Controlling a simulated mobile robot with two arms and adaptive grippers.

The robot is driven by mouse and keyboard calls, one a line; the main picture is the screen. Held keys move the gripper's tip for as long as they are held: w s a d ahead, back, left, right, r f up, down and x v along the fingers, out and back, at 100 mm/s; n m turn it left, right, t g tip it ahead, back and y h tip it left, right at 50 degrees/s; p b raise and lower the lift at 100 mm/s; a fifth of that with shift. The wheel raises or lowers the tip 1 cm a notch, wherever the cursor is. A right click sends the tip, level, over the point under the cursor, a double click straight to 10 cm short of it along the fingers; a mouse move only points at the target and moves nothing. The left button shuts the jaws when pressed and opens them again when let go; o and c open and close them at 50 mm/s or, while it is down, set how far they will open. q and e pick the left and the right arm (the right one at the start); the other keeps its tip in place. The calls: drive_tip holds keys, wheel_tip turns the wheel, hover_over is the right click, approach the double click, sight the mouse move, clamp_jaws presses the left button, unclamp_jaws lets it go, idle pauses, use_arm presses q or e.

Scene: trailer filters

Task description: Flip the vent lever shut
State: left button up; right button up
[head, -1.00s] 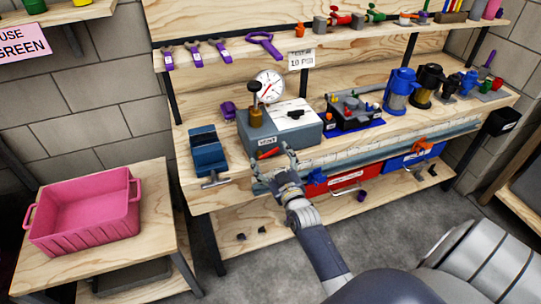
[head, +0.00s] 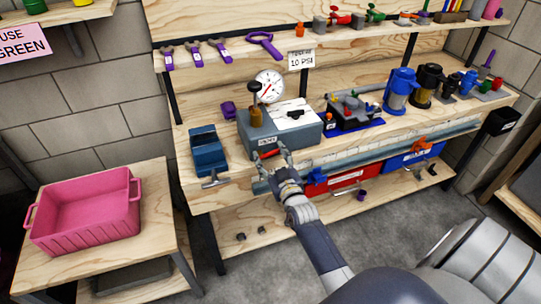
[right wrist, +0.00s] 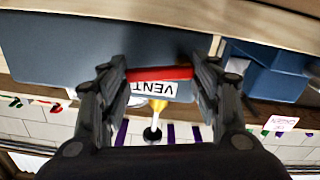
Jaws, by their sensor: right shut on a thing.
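The vent lever is a short red bar (head: 269,154) on the front of the grey test box (head: 300,135), just below the VENT label. In the right wrist view the red lever (right wrist: 160,73) lies crosswise between my finger pads, with the upside-down VENT label (right wrist: 150,88) beside it. My right gripper (head: 274,163) is at the box front and is shut on the lever, one finger at each end of it. The fingers hide the lever's ends. My left gripper is not in view.
A pressure gauge (head: 269,87) and a black-knobbed brass pump (head: 255,108) stand on the box. A blue vise (head: 207,151) is to its left, a parts tray (head: 354,115) to its right. Red (head: 335,180) and blue bins sit below the bench. A pink crate (head: 85,215) stands at left.

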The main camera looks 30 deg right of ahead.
drive_tip(key=shift+d+f+m, duration=0.1)
drive_tip(key=shift+f+m, duration=0.15)
drive_tip(key=shift+m, duration=1.15)
drive_tip(key=o, duration=1.1)
drive_tip(key=shift+c, duration=0.2)
drive_tip(key=shift+s, duration=0.1)
drive_tip(key=shift+s+f, duration=0.15)
drive_tip(key=shift+s, duration=0.2)
drive_tip(key=v, duration=1.1)
